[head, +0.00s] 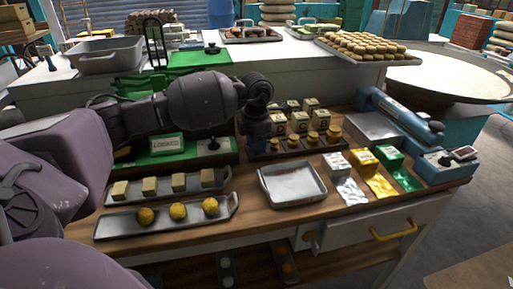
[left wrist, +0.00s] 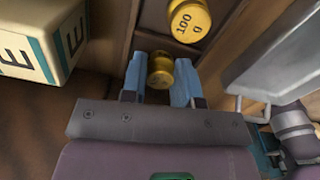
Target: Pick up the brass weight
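Several brass weights stand in a row in a compartmented wooden tray (head: 290,148) in the middle of the bench. My left gripper (head: 258,135) reaches down at the left end of this row; its fingertips are hard to make out in the head view. In the left wrist view my left gripper (left wrist: 160,80) has its two blue fingers apart, on either side of a small brass weight (left wrist: 160,68). Narrow gaps seem to show beside the weight; firm contact is not visible. A larger brass weight marked 100 g (left wrist: 188,20) stands just beyond. My right gripper is not in view.
Lettered cream blocks (head: 300,122) stand behind the weights; one block (left wrist: 35,40) is close left of my fingers. An empty metal tray (head: 292,186) lies in front. Trays with butter-like blocks (head: 180,181) and yellow balls (head: 178,211) are at left, a blue device (head: 445,165) at right.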

